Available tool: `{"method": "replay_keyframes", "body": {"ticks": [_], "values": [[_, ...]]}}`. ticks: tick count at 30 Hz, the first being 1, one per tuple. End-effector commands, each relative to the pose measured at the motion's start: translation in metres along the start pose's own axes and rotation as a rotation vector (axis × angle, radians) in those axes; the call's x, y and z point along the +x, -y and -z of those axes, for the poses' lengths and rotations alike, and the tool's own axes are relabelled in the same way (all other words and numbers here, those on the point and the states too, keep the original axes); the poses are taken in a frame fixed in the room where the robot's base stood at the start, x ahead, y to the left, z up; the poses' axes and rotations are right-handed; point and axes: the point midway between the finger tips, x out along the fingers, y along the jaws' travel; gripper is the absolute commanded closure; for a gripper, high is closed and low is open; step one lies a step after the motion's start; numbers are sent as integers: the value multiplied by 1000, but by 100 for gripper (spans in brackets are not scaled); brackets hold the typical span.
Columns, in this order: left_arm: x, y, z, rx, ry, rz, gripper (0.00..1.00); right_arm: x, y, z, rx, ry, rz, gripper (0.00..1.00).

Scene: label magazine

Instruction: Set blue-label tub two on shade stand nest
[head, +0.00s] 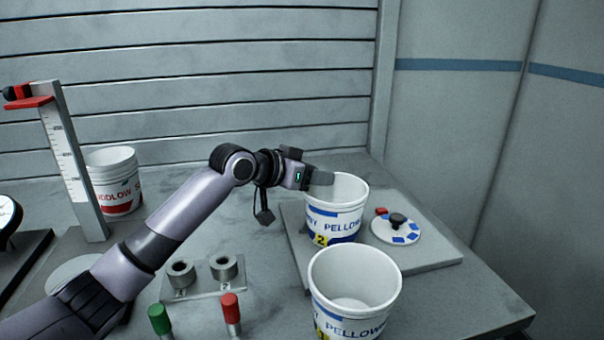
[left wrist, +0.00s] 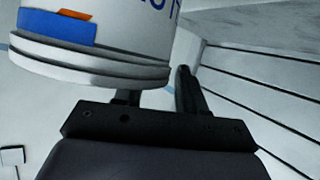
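Blue-label tub two (head: 334,222), white with a yellow "2" tag, stands upright on a grey board at centre right. My left gripper (head: 322,180) is at its left rim, with the fingers around the wall. In the left wrist view, the fingers (left wrist: 155,92) look apart; the tub's wall (left wrist: 120,45) hides part of one. A pale round plate (head: 75,270), partly behind my arm, lies at the foot of a scaled column (head: 72,160); it may be the shade stand nest. My right gripper is out of view.
Another blue-label tub (head: 357,285) stands in front, close to tub two. A red-label tub (head: 115,182) stands behind the column. A disc with blue patches (head: 397,230) lies on the board (head: 440,256). Green (head: 159,318) and red (head: 230,308) handles stand near the front.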

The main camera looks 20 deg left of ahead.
Motion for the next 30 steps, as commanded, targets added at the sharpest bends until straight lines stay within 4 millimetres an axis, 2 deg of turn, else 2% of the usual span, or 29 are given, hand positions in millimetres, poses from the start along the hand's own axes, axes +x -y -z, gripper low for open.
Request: {"method": "replay_keyframes", "body": {"ticks": [5,15,21,25,30], "values": [[-18,1,-1,1,-1,2,60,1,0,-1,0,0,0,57],[-78,2,-1,2,0,3,60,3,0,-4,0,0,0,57],[-107,1,-1,1,0,2,60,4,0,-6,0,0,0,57],[-116,1,0,1,0,1,60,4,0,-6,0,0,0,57],[-120,0,0,0,1,0,60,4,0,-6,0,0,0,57]]}}
